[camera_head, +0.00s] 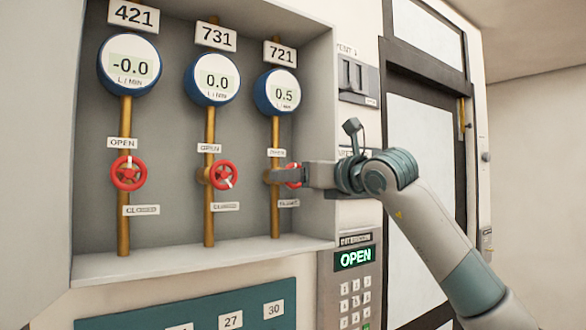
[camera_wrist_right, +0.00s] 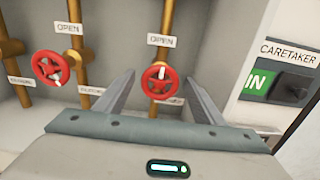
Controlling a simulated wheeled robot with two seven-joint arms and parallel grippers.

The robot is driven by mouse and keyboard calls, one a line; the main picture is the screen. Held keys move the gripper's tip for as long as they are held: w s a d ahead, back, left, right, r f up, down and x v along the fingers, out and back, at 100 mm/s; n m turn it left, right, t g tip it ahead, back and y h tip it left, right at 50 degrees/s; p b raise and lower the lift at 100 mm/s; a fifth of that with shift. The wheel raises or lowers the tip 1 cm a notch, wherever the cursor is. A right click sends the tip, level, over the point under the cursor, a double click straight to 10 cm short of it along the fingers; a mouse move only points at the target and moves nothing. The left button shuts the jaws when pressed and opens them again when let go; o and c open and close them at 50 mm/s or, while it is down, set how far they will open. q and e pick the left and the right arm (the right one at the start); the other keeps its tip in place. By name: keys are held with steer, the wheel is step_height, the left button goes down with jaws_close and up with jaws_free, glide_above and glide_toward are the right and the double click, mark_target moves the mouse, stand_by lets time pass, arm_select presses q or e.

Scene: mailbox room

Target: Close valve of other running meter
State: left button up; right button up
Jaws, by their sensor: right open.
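Meter 721 (camera_head: 277,93) reads 0.5, meter 731 (camera_head: 212,79) reads 0.0 and meter 421 (camera_head: 129,66) reads -0.0. Each has a red valve wheel on the brass pipe below it. My right gripper (camera_head: 277,174) is at the 721 valve and hides most of its wheel in the head view. In the right wrist view its fingers are open, one on each side of the 721 wheel (camera_wrist_right: 160,83); contact cannot be told. That wheel's white mark points up towards OPEN. My left gripper is not in view.
The meters sit in a grey recess with side walls and a bottom ledge (camera_head: 200,258). To its right are an intercom keypad (camera_head: 355,300) showing OPEN and a caretaker switch (camera_wrist_right: 291,88) beside a green IN label. A dark-framed door (camera_head: 428,135) stands further right.

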steer(key=shift+w+a, duration=0.4)
steer(key=shift+w, duration=0.2)
steer(key=c, duration=1)
steer(key=shift+c, duration=0.2)
